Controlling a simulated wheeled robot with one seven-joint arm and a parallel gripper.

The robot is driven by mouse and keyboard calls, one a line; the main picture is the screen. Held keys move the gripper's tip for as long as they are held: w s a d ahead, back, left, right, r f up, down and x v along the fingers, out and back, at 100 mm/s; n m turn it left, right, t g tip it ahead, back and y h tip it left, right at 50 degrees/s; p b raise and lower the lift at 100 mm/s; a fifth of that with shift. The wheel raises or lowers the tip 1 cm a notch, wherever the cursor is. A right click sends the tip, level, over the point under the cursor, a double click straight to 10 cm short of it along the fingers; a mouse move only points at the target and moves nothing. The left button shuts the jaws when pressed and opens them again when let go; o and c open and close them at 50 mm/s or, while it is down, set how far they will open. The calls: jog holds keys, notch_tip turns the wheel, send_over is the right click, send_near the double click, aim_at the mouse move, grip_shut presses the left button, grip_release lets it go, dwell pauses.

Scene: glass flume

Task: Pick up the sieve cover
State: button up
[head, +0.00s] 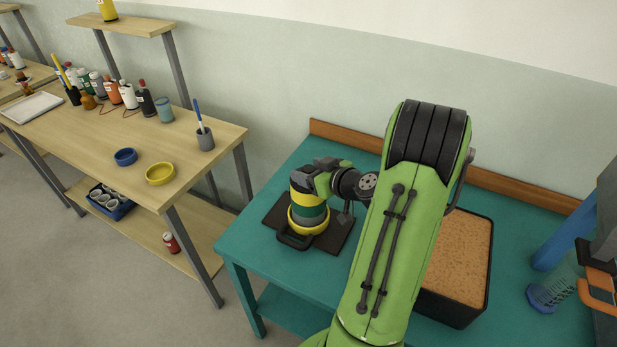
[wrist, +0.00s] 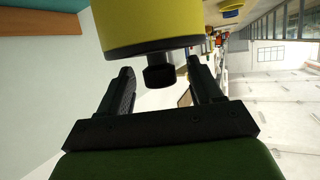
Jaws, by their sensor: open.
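The sieve cover (wrist: 150,30) is yellow with a black knob (wrist: 158,76), in the wrist view. In the wrist view, my gripper (wrist: 160,68) is open, with one finger on each side of the knob. There are visible gaps between the fingers and the knob.
The dark base (head: 276,216) stands on a teal table (head: 280,265). A black tray of brown granular material (head: 460,262) lies to the right, partly behind my arm. A blue-based clear cylinder (head: 550,292) is farther right. A wooden bench (head: 100,140) with bottles is left.

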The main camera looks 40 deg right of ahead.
jog(key=shift+w+f, duration=0.15)
jog(key=shift+w, duration=0.35)
jog(key=shift+s, duration=0.15)
jog(key=shift+c, duration=0.9)
jog(key=c, duration=1)
